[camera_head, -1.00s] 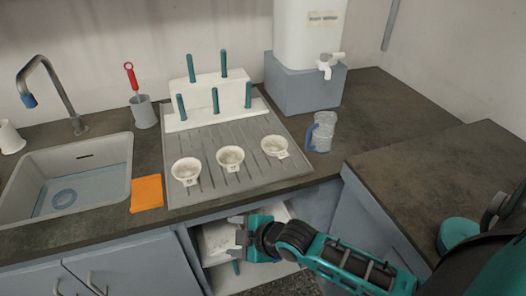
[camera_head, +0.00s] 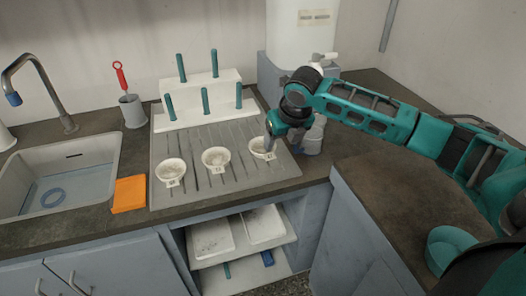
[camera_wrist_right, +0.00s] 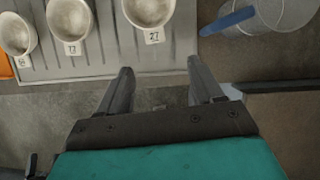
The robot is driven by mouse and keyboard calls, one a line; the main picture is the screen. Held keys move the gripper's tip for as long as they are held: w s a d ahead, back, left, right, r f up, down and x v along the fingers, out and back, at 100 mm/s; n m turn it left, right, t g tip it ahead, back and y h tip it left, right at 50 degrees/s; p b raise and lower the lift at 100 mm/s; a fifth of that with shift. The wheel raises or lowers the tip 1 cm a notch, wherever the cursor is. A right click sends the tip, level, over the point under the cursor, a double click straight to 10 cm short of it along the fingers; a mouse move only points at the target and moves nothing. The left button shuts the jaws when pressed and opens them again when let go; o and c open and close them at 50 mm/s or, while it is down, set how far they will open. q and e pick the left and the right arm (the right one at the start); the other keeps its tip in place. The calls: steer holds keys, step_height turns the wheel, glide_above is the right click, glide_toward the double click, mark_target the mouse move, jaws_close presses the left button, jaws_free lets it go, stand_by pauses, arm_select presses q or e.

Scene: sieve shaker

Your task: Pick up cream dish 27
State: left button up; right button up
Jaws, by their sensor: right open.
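Cream dish 27 (camera_head: 259,150) is the rightmost of three small cream dishes on the grey drainboard. In the right wrist view it shows at the top (camera_wrist_right: 148,12), cut off by the frame edge, with its "27" tag facing my gripper. My right gripper (camera_head: 270,134) is beside and partly in front of dish 27 in the head view. In the wrist view the right gripper (camera_wrist_right: 160,68) is open and empty, with its two fingers apart and the dish beyond the fingertips. My left gripper is not in view.
Two other cream dishes, the middle one (camera_head: 216,158) and the left one (camera_head: 171,171), stand on the drainboard (camera_head: 240,185). A jug with a blue handle (camera_wrist_right: 262,18) is right of dish 27. A white peg rack (camera_head: 205,102) stands behind. An orange sponge (camera_head: 129,194) lies left.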

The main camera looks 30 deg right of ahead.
mark_target(271, 158)
steer(key=x, duration=0.4)
steer(key=shift+w+f, duration=0.1)
steer(key=shift+f, duration=0.25)
steer(key=shift+w+a+b+x, duration=0.15)
steer(key=shift+b+x, duration=0.2)
steer(key=shift+x, duration=1.1)
steer(key=shift+w+a+b+x, duration=0.1)
steer(key=shift+b+x, duration=0.2)
steer(key=shift+x, duration=1.15)
steer(key=shift+r, duration=0.15)
steer(key=c, duration=1.2)
steer(key=shift+o, duration=0.2)
steer(key=shift+r, duration=0.1)
step_height(271, 158, up, 20)
steer(key=p, duration=0.2)
